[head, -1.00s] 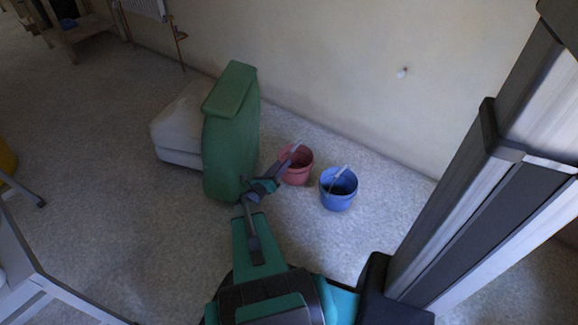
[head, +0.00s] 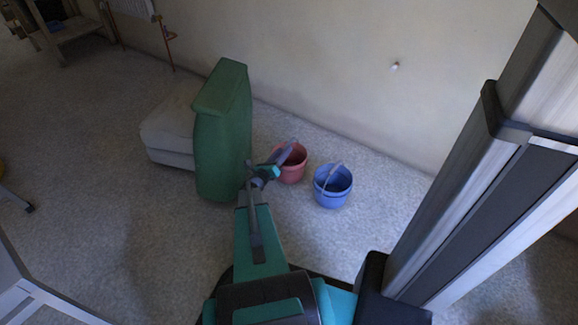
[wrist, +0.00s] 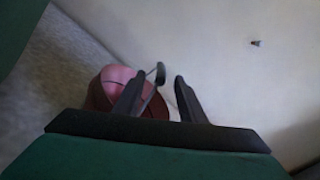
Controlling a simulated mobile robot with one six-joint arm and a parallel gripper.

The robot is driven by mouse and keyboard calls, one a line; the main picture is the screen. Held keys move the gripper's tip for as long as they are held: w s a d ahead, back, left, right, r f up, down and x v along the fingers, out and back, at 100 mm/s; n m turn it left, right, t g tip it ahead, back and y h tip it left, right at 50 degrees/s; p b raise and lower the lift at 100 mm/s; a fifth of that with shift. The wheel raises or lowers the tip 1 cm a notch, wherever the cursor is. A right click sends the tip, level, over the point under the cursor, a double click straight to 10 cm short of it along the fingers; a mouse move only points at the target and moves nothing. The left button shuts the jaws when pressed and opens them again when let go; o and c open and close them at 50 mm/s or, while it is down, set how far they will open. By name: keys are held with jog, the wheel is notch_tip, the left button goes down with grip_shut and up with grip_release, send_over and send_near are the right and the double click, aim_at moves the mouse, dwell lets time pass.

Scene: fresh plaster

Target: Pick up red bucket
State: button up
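The red bucket (head: 294,170) stands on the floor near the wall. My gripper (head: 284,154) is at its left side and above its rim, covering part of it. In the wrist view the red bucket (wrist: 98,96) is at the left, partly hidden behind my left finger. My gripper (wrist: 160,80) shows two dark fingers apart, open. What looks like the bucket's raised handle, with a dark grip (wrist: 160,73), shows in the gap between the fingertips; I cannot tell whether it touches them.
A blue bucket (head: 332,188) with a raised handle stands just right of the red one. A tall green object (head: 222,135) stands close left of my arm, before a pale block (head: 168,135). The wall (head: 350,90) is behind the buckets. Floor is clear in front of the blue bucket.

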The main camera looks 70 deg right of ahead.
aim_at(289, 144)
jog(key=shift+s+d, duration=0.1)
jog(key=shift+d, duration=0.3)
jog(key=shift+s+d+b, duration=0.1)
jog(key=shift+d+b, duration=0.3)
jog(key=shift+d, duration=0.15)
jog(key=shift+s+d+r+b, duration=0.15)
jog(key=shift+d+b, duration=0.3)
jog(key=shift+d, duration=0.6)
jog(key=shift+s+d+f+b, duration=0.15)
jog(key=shift+d+b, duration=0.25)
jog(key=shift+d, duration=0.6)
jog(key=shift+r, duration=0.15)
grip_shut()
